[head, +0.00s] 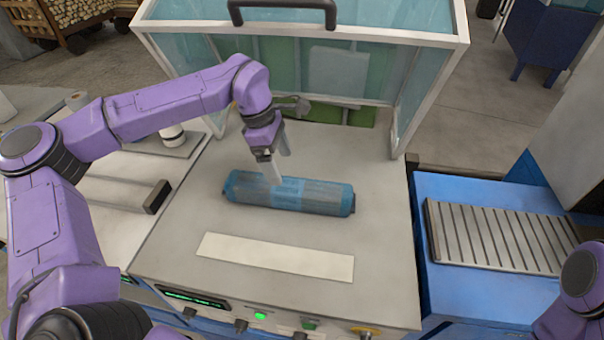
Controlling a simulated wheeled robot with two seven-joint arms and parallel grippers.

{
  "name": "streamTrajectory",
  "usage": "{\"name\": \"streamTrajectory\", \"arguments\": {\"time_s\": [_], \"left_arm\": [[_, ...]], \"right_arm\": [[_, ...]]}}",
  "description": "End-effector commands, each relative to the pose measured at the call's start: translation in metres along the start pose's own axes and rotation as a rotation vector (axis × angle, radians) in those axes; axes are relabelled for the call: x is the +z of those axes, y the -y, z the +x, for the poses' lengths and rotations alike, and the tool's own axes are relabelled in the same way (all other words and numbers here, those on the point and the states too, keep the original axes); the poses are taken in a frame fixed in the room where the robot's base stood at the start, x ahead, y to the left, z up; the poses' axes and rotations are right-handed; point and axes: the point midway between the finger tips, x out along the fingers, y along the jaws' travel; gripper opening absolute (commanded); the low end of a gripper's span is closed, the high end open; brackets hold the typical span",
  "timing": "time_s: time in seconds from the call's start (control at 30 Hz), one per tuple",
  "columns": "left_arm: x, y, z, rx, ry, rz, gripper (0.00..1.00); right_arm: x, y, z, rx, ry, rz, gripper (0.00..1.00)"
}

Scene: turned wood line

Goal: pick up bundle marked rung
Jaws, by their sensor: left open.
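A blue-wrapped bundle (320,197) lies on its side on the grey worktop of the machine, its long axis running left to right. Any marking on it is too small to read. My left gripper (279,164) points down at the bundle's left half, open, with a finger over the wrap. I cannot tell whether the finger touches the bundle or how far the far finger reaches. My right gripper is out of view; only part of my right arm shows at the lower right.
A pale strip (276,257) lies on the worktop in front of the bundle. A clear-panelled hood with a dark handle (284,8) stands behind. A blue stand with a slatted rack (500,238) is to the right. Front controls (260,316) line the near edge.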

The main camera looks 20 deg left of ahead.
Motion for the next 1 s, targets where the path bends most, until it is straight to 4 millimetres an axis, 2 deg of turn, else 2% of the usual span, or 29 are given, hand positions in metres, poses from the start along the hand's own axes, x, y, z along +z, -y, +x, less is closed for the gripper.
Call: {"name": "streamTrajectory", "arguments": {"time_s": [0.07, 0.37, 0.63, 0.73, 0.9, 0.93, 1.0], "left_arm": [[0.000, 0.003, 0.004, 0.000, 0.000, 0.003, 0.90], [0.002, 0.001, 0.052, -0.003, -0.001, 0.005, 0.90], [0.000, 0.000, 0.097, -0.005, -0.002, 0.001, 0.90], [-0.001, 0.000, 0.105, -0.001, -0.001, 0.001, 0.90], [-0.002, 0.000, 0.106, 0.001, -0.001, 0.000, 0.90], [-0.002, 0.000, 0.106, 0.001, -0.001, 0.000, 0.86], [-0.002, 0.000, 0.106, 0.000, -0.001, 0.000, 0.63]], "right_arm": [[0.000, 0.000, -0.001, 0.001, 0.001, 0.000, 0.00], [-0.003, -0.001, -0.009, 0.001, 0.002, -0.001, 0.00], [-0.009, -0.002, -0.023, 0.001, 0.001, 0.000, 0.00], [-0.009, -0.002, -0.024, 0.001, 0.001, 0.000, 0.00], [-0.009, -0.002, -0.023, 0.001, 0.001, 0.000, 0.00], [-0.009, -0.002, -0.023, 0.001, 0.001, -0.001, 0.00], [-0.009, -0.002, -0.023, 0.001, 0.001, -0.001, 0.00]]}}
